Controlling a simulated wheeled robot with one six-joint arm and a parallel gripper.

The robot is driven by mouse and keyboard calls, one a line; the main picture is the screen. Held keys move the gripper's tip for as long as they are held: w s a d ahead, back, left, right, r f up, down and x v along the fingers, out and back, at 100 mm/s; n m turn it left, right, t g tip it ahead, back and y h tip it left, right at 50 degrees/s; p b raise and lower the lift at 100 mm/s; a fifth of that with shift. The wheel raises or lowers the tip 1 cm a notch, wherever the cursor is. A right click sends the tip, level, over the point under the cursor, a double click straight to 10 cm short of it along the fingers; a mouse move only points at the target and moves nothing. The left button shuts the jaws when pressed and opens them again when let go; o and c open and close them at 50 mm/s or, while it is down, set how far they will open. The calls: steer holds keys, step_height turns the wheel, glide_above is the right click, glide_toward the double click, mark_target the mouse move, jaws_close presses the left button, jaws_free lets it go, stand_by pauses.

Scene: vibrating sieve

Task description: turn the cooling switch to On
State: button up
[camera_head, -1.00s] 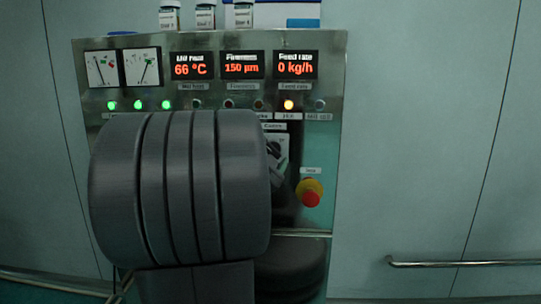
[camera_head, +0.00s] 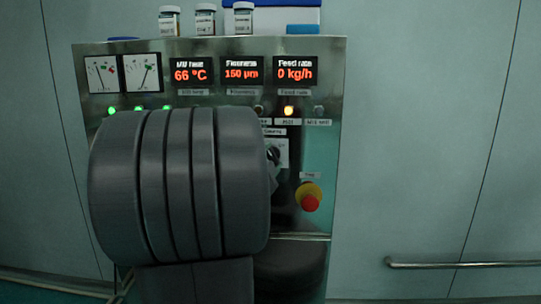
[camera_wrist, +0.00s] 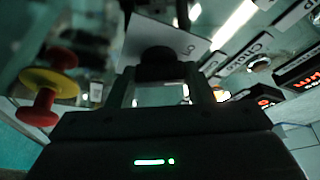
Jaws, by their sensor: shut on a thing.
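The switch is a dark knob on a pale plate (camera_head: 282,152) on the control panel, just right of my arm in the head view. The label above it is too blurred to read surely. In the wrist view the dark knob (camera_wrist: 157,63) sits between my gripper's fingers (camera_wrist: 160,82), in front of a pale plate (camera_wrist: 172,38) with lettering I cannot read fully. My gripper is shut on the knob. In the head view my arm hides most of the gripper, and I cannot tell which position the knob points to.
Displays (camera_head: 243,71) and lamps line the panel top. Several small jars (camera_head: 205,20) stand above. A handrail (camera_head: 460,263) is at right.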

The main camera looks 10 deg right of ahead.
steer(key=m+g+p, duration=0.1)
steer(key=m, duration=0.1)
steer(key=m+p, duration=0.2)
steer(key=shift+r+m+g, duration=0.35)
steer(key=shift+m+g, duration=0.05)
steer(key=m+g+y+p, duration=0.1)
steer(key=m+p, duration=0.2)
steer(key=shift+r+p, duration=0.1)
steer(key=shift+p, duration=0.3)
steer(key=m+y+p, duration=0.1)
steer(key=m+p, duration=0.1)
steer(key=m, duration=0.1)
steer(key=shift+g+y+p, duration=0.3)
steer(key=shift+p, duration=0.1)
steer(key=shift+m+y+p, duration=0.6)
steer(key=shift+m+p, duration=0.45)
steer(key=shift+m, duration=0.05)
steer(key=shift+f, duration=0.2)
steer(key=o, duration=1)
steer(key=shift+c, duration=0.2)
steer(key=shift+s+r, duration=0.1)
steer(key=shift+r, duration=0.05)
